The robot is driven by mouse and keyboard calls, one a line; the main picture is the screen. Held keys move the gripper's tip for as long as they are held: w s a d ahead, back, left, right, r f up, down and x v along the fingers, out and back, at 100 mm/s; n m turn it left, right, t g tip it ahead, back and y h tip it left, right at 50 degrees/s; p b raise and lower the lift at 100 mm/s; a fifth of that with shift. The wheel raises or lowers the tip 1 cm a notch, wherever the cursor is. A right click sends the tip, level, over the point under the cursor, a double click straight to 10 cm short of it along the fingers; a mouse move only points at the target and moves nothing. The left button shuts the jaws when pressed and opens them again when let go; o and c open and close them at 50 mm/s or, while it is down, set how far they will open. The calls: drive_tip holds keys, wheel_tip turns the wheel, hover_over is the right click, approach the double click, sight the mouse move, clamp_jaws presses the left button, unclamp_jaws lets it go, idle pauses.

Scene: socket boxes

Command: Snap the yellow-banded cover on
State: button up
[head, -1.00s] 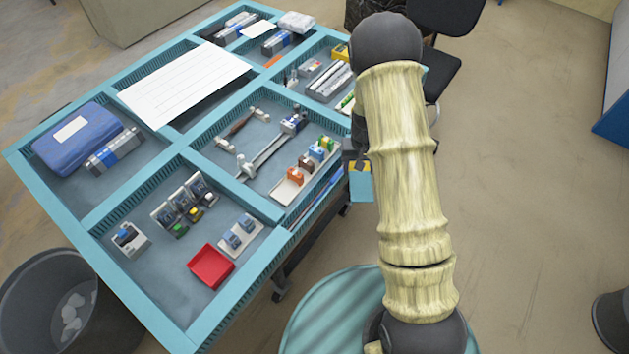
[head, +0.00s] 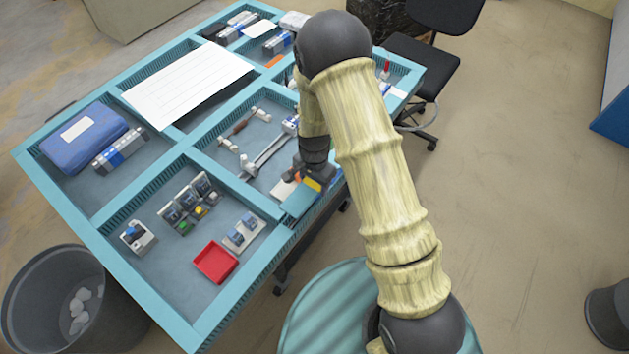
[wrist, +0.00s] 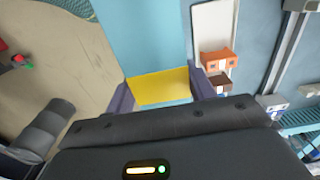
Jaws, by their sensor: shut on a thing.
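Which box the cover fits, I cannot tell.
A red tray (head: 215,261), a pale plate with two blue-grey pieces (head: 243,232) and a grey box (head: 138,237) share the front compartment. A pale rack with orange and brown blocks (wrist: 220,62) lies beside my gripper. Raised blue dividers (head: 225,182) separate the compartments.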

wheel_tip(320, 180, down, 6)
drive_tip(key=b, duration=0.4)
drive_tip(key=shift+r, duration=0.35)
drive_tip(key=shift+d+f, duration=0.1)
drive_tip(key=shift+f, duration=0.1)
idle(0.3)
drive_tip(key=shift+s+f, duration=0.1)
drive_tip(key=shift+s, duration=0.1)
drive_tip(key=shift+w, duration=0.1)
idle(0.4)
drive_tip(key=shift+w+f+b, duration=0.1)
drive_tip(key=shift+f+b, duration=0.55)
drive_tip(key=shift+f, duration=0.1)
